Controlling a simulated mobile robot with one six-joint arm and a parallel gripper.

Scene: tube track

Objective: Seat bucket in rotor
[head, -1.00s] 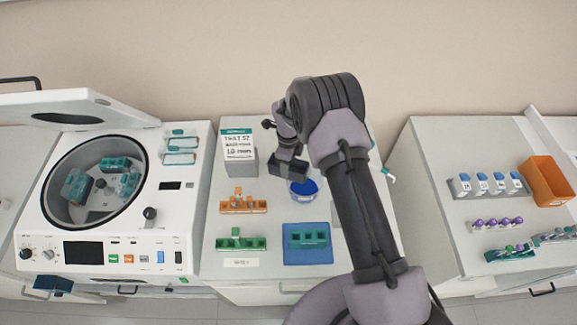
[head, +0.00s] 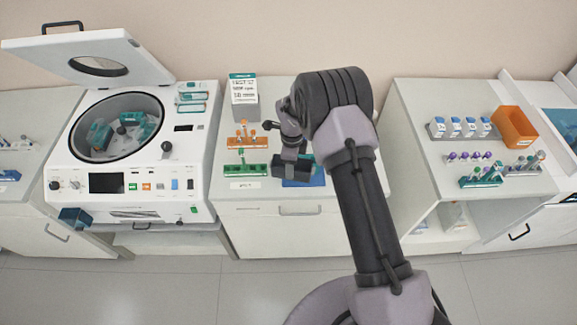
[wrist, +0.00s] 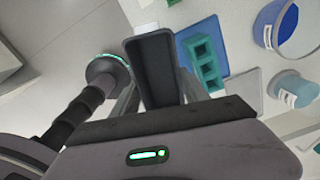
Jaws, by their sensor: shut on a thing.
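My gripper (head: 291,168) is shut on a dark grey, open-topped rectangular bucket (wrist: 155,62), which looks empty. In the wrist view the bucket sits between the two fingers, clear of the bench. In the head view my gripper is over the front of the middle bench, partly covering a blue mat (head: 318,178). The white centrifuge (head: 200,150) stands at the left with its lid (head: 140,52) raised. Its rotor (head: 122,131) shows in the bowl with teal buckets (head: 101,134) around it. An empty rotor place cannot be made out clearly.
A teal block (wrist: 205,62) stands on the blue mat. Orange (head: 246,142) and green (head: 246,169) racks and a white box (head: 244,98) stand left of my gripper. The right bench (head: 420,165) holds tube racks and an orange bin (head: 514,127). The floor in front is clear.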

